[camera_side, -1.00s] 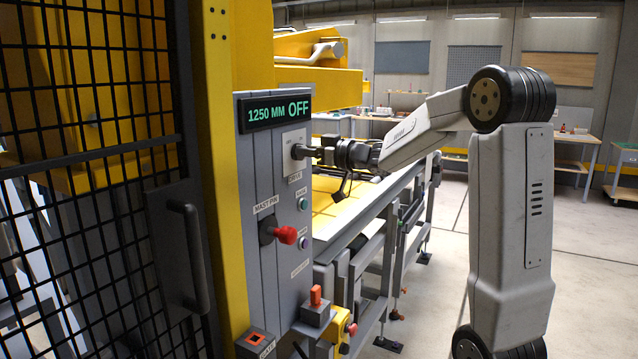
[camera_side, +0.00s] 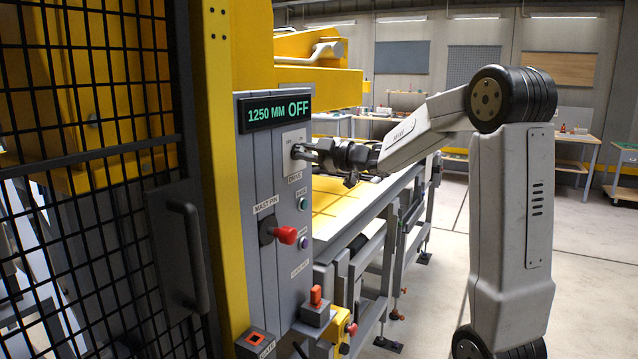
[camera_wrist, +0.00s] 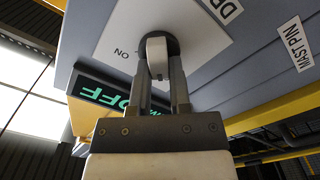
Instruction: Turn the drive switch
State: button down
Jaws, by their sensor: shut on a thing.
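The drive switch (camera_wrist: 157,52) is a pale knob on a dark round base, on a white plate (camera_wrist: 112,28) marked ON in the wrist view. My gripper (camera_wrist: 163,75) is at the knob, with its two fingers on either side of it and shut on it. In the side view my gripper (camera_side: 307,150) reaches the switch plate (camera_side: 292,138) from the right and hides most of the knob. The display (camera_side: 275,109) above the plate reads 1250 MM OFF.
An orange-red lever (camera_side: 316,295) sits lower down. A black mesh gate (camera_side: 90,150) stands at the left. Open floor lies to the right.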

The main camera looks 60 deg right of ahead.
dwell(0.4)
jog(key=c, duration=0.6)
grip_release()
jog(key=shift+o, duration=0.2)
jog(key=s, duration=0.8)
jog(key=shift+w, duration=0.1)
